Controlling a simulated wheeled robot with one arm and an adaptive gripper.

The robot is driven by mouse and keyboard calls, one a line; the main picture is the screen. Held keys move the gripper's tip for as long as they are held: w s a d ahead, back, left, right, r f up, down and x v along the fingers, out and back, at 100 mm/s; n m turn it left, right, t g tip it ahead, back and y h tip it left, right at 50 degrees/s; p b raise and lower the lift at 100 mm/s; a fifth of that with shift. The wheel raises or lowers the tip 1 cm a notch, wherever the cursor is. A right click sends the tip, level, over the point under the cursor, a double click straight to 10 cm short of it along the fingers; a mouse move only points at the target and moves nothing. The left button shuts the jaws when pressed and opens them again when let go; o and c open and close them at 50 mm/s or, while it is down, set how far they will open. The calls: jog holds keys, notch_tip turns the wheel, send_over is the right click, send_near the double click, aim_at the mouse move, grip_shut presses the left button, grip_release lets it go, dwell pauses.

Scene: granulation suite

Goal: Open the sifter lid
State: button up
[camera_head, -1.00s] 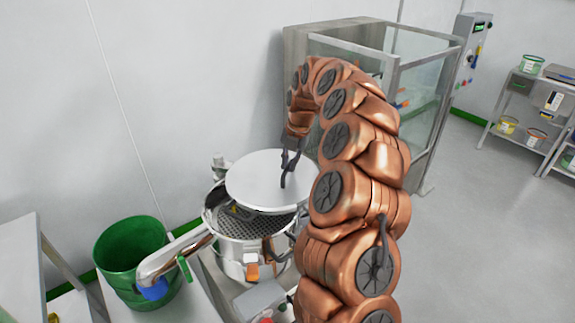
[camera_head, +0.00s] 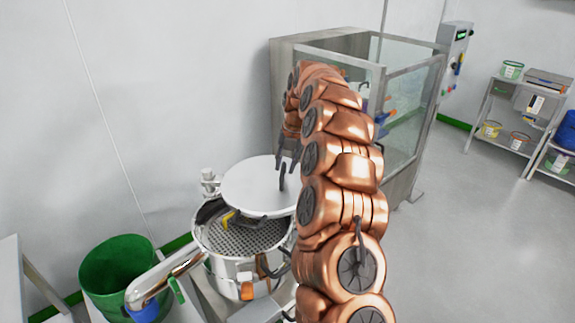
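The sifter (camera_head: 232,272) is a round steel vessel with a perforated mesh (camera_head: 243,238) showing inside. Its flat round lid (camera_head: 250,188) is lifted off the rim and tilted, standing above the back right of the opening. A dark handle (camera_head: 283,178) rises from the lid. My gripper (camera_head: 285,160) is at the lid's right side, by the handle. Its fingertips are small and partly merge with the handle, so I cannot tell whether they grip it. My arm hides the lid's right edge.
A steel spout (camera_head: 165,278) extends left from the sifter over a green bin (camera_head: 117,268). A glass-walled cabinet (camera_head: 405,95) stands behind my arm. Shelves (camera_head: 520,125) with buckets are at the far right. The floor between is clear.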

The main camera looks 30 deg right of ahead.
jog(key=shift+o, duration=0.2)
notch_tip(320, 180, up, 12)
jog(key=s+d, duration=0.1)
jog(key=shift+s+d+f, duration=0.2)
jog(key=shift+d, duration=0.15)
dwell(0.4)
